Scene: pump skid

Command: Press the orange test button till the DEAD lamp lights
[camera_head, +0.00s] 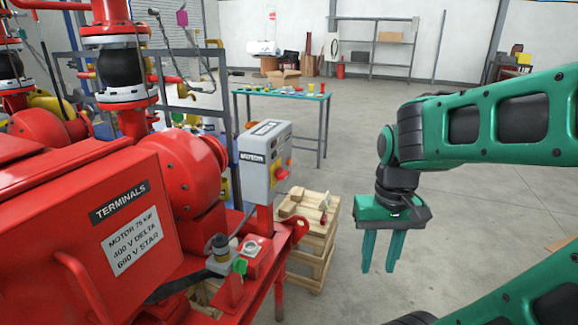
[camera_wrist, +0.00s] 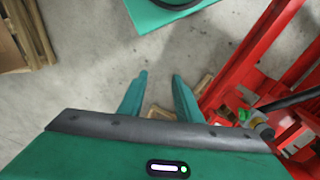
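My gripper (camera_head: 379,268) hangs over open floor to the right of the red pump skid, fingers pointing down. It is open and empty; the gap between the fingers also shows in the wrist view (camera_wrist: 160,75). No orange test button or DEAD lamp can be made out in either view. A grey box (camera_head: 257,150) with a red handle on a yellow plate (camera_head: 279,174) stands on the skid; its label is too small to read surely. Small fittings, one with a green part (camera_head: 240,266), sit on the skid's near corner, left of my gripper.
The red terminal box (camera_head: 95,230) marked TERMINALS fills the left of the head view. A stack of wooden pallets (camera_head: 318,225) stands beside the skid. A green-topped table (camera_head: 285,95) with small items is behind.

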